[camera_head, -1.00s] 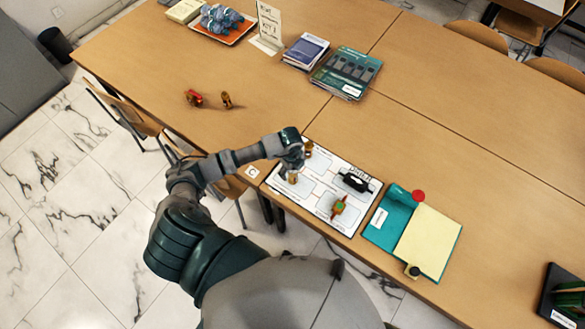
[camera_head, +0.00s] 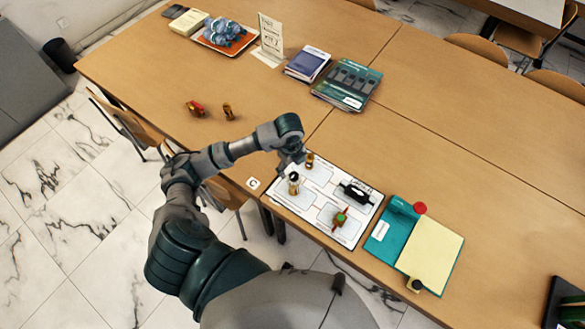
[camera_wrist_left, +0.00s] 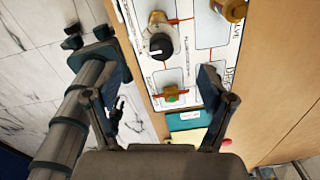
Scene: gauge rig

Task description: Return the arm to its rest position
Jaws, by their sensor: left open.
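My left gripper (camera_head: 291,158) hangs above the far left part of a white printed mat (camera_head: 325,232) in the head view. In the left wrist view its two fingers (camera_wrist_left: 160,76) are spread apart with nothing held between them. A gauge-like fitting with a pale top (camera_head: 293,180) stands on the mat just below the gripper. A small brass fitting (camera_head: 309,159) stands beside the gripper. A black device (camera_head: 355,193) and a green and red valve piece (camera_head: 340,218) lie farther right on the mat. My right gripper is out of view.
A teal folder with a yellow pad (camera_head: 432,247) lies right of the mat. A red valve (camera_head: 195,108) and a brass piece (camera_head: 228,112) are on the table to the left. Books (camera_head: 347,84), a sign (camera_head: 270,38) and an orange tray (camera_head: 238,49) are farther back. Mid-table is mostly clear.

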